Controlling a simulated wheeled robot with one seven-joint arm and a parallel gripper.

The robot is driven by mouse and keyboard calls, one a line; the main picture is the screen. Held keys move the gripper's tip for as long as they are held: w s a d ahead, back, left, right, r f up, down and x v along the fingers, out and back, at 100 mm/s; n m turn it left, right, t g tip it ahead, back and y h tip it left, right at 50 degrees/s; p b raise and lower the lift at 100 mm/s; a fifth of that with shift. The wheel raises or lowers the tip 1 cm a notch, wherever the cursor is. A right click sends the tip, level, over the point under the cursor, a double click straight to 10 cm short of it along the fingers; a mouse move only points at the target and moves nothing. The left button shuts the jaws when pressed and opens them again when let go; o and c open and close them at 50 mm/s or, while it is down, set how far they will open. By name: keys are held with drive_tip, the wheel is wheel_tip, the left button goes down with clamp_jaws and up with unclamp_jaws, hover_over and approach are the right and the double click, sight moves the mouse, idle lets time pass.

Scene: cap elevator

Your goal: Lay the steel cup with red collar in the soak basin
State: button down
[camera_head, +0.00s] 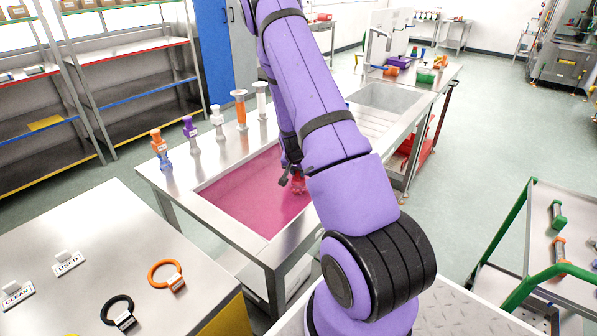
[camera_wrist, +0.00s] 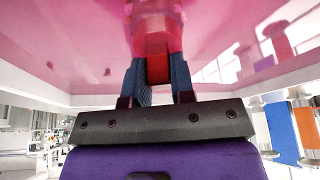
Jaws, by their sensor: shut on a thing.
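The soak basin (camera_head: 235,203) is a rectangular well in the steel bench, filled with pink liquid. My gripper (camera_head: 291,178) is over the right part of the basin, low at the liquid, partly hidden behind my purple arm. In the wrist view my gripper (camera_wrist: 157,80) has its two dark blue fingers shut on the red collar (camera_wrist: 157,66) of the cup. The cup's body (camera_wrist: 155,25) looks pink-tinted beyond the fingers, against the pink liquid. In the head view a small reddish part of the cup (camera_head: 299,184) shows beside the fingers. I cannot tell how deep it is or whether it touches the bottom.
A second sink (camera_head: 385,97) lies further along the bench. A table (camera_head: 75,235) at left holds rings and CLEAN and USED signs. A green-framed cart (camera_head: 530,240) stands right.

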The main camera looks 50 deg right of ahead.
drive_tip(key=shift+f, duration=0.15)
drive_tip(key=c, duration=1)
unclamp_jaws()
drive_tip(key=shift+o, duration=0.2)
drive_tip(key=s+a+r+n+t+y, duration=0.1)
drive_tip(key=s+a+r+n, duration=0.1)
drive_tip(key=a+r, duration=0.65)
drive_tip(key=s+a+r+n+y, duration=0.15)
drive_tip(key=a+r, duration=0.45)
drive_tip(key=r, duration=0.6)
drive_tip(key=s+a+r+n+t, duration=0.1)
drive_tip(key=s+a+r+n, duration=0.1)
drive_tip(key=a+r, duration=0.7)
drive_tip(key=s+a+r+n, duration=0.2)
drive_tip(key=s+a+r, duration=0.2)
drive_tip(key=s, duration=0.2)
drive_tip(key=s+a+r+n+y, duration=0.1)
drive_tip(key=s+a+r+n, duration=0.1)
drive_tip(key=s+a+r, duration=0.2)
drive_tip(key=s+a+r+n+t, duration=0.1)
drive_tip(key=s+a+r+n, duration=0.2)
drive_tip(key=s, duration=0.6)
drive_tip(key=shift+s+a+r, duration=0.4)
drive_tip(key=shift+r, duration=0.4)
